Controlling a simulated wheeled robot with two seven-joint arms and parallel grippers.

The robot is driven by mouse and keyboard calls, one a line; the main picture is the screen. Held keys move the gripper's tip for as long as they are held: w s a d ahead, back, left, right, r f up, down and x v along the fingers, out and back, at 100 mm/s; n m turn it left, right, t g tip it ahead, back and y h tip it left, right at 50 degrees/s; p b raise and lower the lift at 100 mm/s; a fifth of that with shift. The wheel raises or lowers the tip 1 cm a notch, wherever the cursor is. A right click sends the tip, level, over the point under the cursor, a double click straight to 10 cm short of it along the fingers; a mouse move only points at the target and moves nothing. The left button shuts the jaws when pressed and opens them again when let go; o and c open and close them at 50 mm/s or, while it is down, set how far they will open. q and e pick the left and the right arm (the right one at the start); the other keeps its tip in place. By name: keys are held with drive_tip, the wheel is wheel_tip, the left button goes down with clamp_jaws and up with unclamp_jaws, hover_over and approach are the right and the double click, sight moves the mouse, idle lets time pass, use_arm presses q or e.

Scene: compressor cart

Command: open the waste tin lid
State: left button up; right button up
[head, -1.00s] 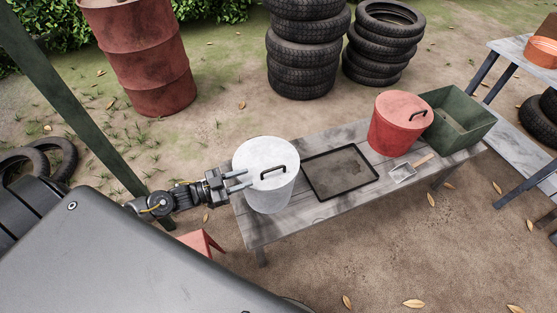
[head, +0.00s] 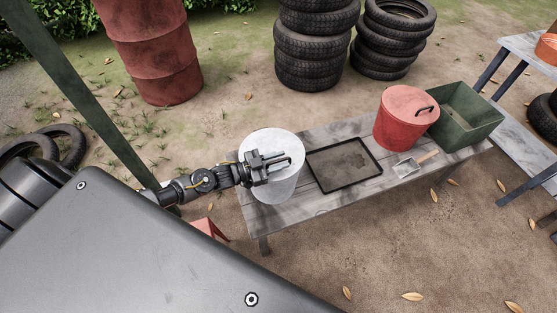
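A white round tin (head: 272,190) with a flat white lid (head: 268,139) stands upright on the left end of the wooden bench. A red round tin (head: 398,132) with a red lid (head: 408,99) and black handle stands on its right part. Both lids are on. I cannot tell from looks which one is the waste tin. My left gripper (head: 284,160) is over the white lid, its two fingers apart at the lid's black bar handle. The handle is mostly hidden by the fingers, and contact with it is unclear. My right gripper is not in view.
A black-rimmed tray (head: 313,182) lies right of the white tin. A small scoop (head: 407,168) lies before the red tin, and a green box (head: 470,132) stands at the bench's right end. Stacked tyres (head: 311,52) and a red drum (head: 152,50) stand behind.

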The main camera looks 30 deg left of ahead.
use_arm(q)
clamp_jaws()
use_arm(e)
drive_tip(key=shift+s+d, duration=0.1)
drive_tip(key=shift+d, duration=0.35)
